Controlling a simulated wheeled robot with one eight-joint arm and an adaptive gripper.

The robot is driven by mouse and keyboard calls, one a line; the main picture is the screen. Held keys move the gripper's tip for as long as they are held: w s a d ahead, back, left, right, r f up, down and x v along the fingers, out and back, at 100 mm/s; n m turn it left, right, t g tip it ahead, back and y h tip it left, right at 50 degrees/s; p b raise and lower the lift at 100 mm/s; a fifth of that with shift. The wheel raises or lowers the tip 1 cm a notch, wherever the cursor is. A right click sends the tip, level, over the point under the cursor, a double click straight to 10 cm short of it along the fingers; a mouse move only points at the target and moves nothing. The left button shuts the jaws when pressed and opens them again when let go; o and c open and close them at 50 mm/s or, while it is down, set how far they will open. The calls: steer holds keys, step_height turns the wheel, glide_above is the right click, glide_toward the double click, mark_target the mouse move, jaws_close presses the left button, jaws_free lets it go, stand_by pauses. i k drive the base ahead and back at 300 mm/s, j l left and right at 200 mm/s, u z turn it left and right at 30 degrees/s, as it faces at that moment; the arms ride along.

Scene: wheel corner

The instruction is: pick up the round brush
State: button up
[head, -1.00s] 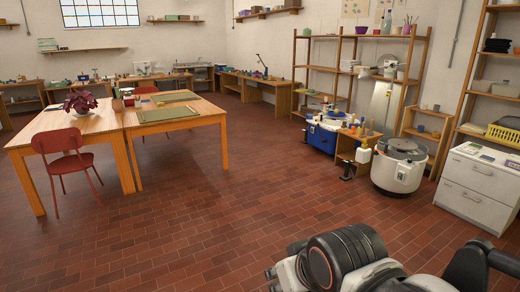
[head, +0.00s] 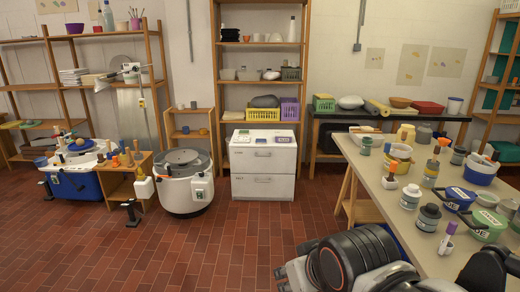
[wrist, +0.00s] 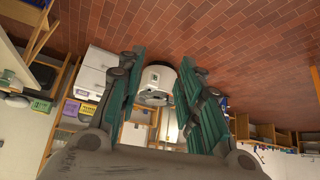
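Several brush-like things with upright handles stand on the long work table (head: 385,205) at the right in the head view. I cannot tell for sure which is the round brush. My gripper (wrist: 161,62) shows in the wrist view with its two green-padded fingers wide apart and nothing between them. It points across the room toward the floor and the white wheel, away from the table things. In the head view only my arm shows at bottom right.
Lidded tubs (head: 486,226), jars (head: 428,217) and a bucket (head: 482,168) crowd the work table. A white drawer cabinet (head: 263,165) and a white potter's wheel (head: 185,182) stand along the back. The tiled floor (head: 200,250) in front is clear.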

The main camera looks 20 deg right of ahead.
mark_target(392, 168)
steer(key=i+l+z, duration=0.15)
steer(key=i+z, duration=0.7)
steer(key=i, duration=0.25)
steer(key=i+j+z, duration=0.25)
steer(key=i+z, duration=0.2)
steer(key=i+l+z, duration=0.15)
steer(key=i+z, duration=0.45)
steer(key=z, duration=0.15)
steer(key=i+z, duration=0.35)
